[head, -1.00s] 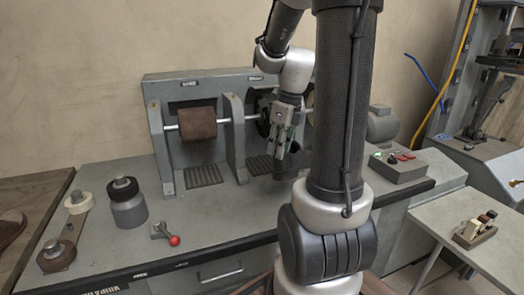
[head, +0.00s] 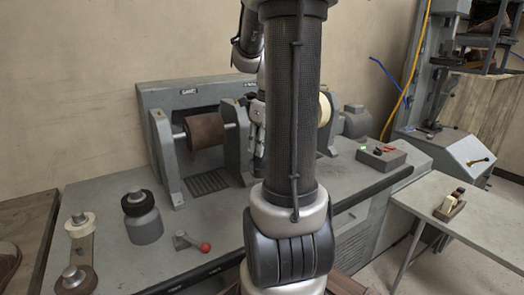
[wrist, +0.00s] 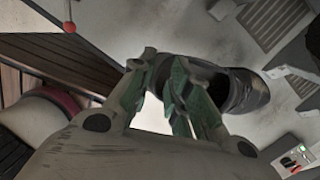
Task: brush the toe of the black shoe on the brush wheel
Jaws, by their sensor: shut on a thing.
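In the wrist view my gripper (wrist: 166,72), with green finger pads, is shut on the black shoe (wrist: 250,92). The pads grip the shoe at its opening, and its rounded toe points right, away from the fingers. A dark rounded part at the right edge of the wrist view looks like the brush wheel (wrist: 314,42); a gap shows between it and the toe. In the head view my arm hides the brush wheel, the shoe and most of my gripper.
The machine bench (head: 105,195) carries a brown roller (head: 205,130), a pale wheel (head: 325,108), a red-knobbed lever (head: 204,247) and a button box (head: 381,156). Grates (wrist: 270,22) lie below the wheels. A side table (head: 470,225) stands right.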

